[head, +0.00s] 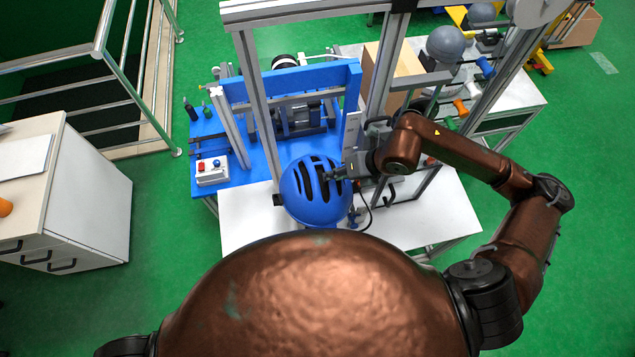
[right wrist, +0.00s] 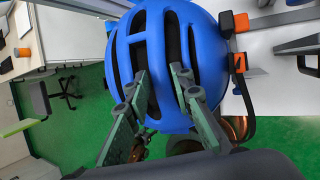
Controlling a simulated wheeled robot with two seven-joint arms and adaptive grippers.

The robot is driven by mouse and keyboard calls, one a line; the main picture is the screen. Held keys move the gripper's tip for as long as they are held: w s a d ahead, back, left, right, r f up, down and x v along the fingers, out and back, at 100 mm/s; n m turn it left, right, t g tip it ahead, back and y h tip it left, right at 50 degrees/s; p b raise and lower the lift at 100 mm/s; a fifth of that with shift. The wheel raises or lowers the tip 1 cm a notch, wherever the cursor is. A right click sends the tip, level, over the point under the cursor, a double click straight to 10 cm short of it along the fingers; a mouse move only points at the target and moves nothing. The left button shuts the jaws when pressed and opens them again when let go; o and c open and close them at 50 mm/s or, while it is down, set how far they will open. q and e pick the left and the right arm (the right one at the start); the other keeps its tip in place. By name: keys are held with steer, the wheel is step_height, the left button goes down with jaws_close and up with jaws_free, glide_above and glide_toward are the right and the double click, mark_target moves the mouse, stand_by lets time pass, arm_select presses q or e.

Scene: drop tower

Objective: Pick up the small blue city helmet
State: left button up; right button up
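The blue city helmet (head: 306,207), with long dark vents, rests on the white table (head: 245,232) in the middle of the head view. In the right wrist view the helmet (right wrist: 203,78) fills the upper middle. My right gripper (head: 335,174) is at the helmet's right side, its fingers reaching over the vents. In the right wrist view the fingertips of my right gripper (right wrist: 161,72) are apart, with a blue rib between them. I cannot tell whether they touch it or have entered the vents. My left gripper is in neither view.
A metal frame post (head: 262,110) rises behind the helmet, beside a blue press-like machine (head: 290,80). A control box (head: 212,170) with buttons is to the left. Grey head forms (head: 446,45) stand at the back right. A white cabinet (head: 85,195) is at far left.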

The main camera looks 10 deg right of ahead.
steer(key=shift+w+a+f, duration=0.15)
steer(key=shift+a+f, duration=0.15)
steer(key=shift+f, duration=0.2)
steer(key=shift+c, duration=0.5)
jaws_close()
